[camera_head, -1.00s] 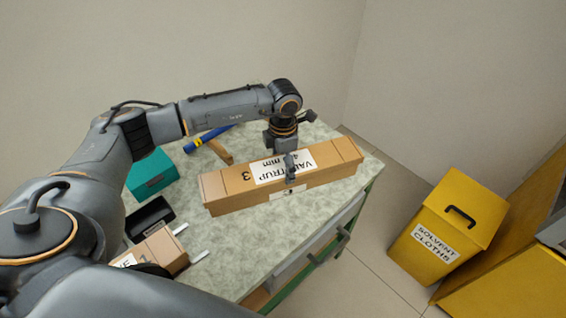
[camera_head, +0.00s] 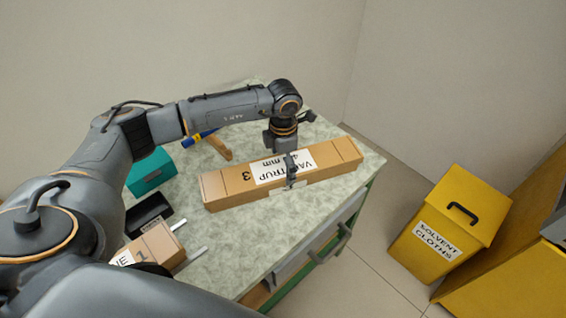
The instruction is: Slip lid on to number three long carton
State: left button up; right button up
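The long brown lid (camera_head: 328,167) carries a white label and the number 3. It lies lengthwise along the long number three carton, whose body is mostly hidden beneath it. Only a pale patch (camera_head: 293,187) shows low on the near side. My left gripper (camera_head: 291,170) comes down from above at mid-length and straddles the lid. Its near finger lies against the near side; the far finger is hidden behind. It looks shut on the lid. My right gripper is out of view.
A brown carton marked 1 (camera_head: 157,243), pale rods (camera_head: 189,260), a black tray (camera_head: 141,220) and a teal box (camera_head: 150,173) stand at the left of the speckled bench. A wooden piece (camera_head: 218,148) lies behind the lid. A yellow solvent-cloths bin (camera_head: 440,228) stands right.

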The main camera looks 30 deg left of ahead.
aim_at(283, 166)
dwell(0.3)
pick_arm(q)
notch_tip(283, 166, up, 12)
dwell(0.5)
dwell(0.4)
